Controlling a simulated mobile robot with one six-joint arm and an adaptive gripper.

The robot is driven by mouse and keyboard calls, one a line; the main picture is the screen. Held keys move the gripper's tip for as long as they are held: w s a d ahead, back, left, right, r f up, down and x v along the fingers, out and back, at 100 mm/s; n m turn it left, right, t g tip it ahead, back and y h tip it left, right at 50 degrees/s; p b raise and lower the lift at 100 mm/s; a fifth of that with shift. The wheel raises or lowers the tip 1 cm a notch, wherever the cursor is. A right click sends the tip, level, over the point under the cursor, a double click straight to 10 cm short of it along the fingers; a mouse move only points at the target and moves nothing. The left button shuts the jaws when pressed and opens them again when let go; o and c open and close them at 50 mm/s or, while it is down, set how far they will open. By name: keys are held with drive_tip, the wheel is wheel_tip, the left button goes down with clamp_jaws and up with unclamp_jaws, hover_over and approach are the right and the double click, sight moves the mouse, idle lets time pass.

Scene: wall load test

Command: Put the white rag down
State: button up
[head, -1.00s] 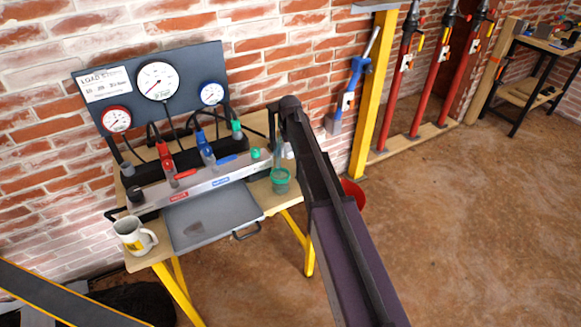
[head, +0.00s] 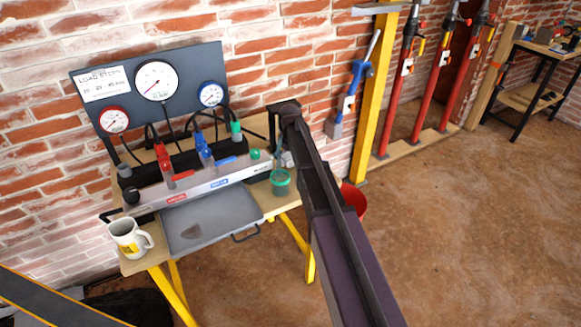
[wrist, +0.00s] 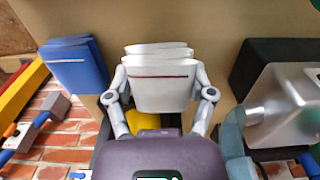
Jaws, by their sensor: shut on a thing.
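The white rag (wrist: 162,80) is folded in a thick stack with a thin red stripe. It shows in the middle of the wrist view. My gripper (wrist: 164,95) has its two grey fingers closed on either side of it. The rag is in front of the light wooden bench top (wrist: 205,25); I cannot tell whether it touches the wood.
A folded blue rag (wrist: 75,65) lies left of the white one in the wrist view. A metal block (wrist: 285,105) is close on the right.

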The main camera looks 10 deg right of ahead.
sight(290, 157)
drive_tip(key=shift+f+b, duration=0.8)
drive_tip(key=shift+f, duration=0.3)
drive_tip(key=shift+f, duration=0.2)
drive_tip(key=o, duration=1)
drive_tip(key=shift+c, duration=0.2)
drive_tip(key=shift+r, duration=0.1)
drive_tip(key=shift+r, duration=0.1)
wheel_tip(290, 157, up, 12)
drive_tip(key=p, duration=1.2)
drive_tip(key=shift+s, duration=0.1)
drive_tip(key=s+m, duration=0.3)
drive_tip(key=s, duration=2.6)
drive_tip(key=shift+d+m, duration=0.15)
drive_tip(key=shift+m, duration=0.15)
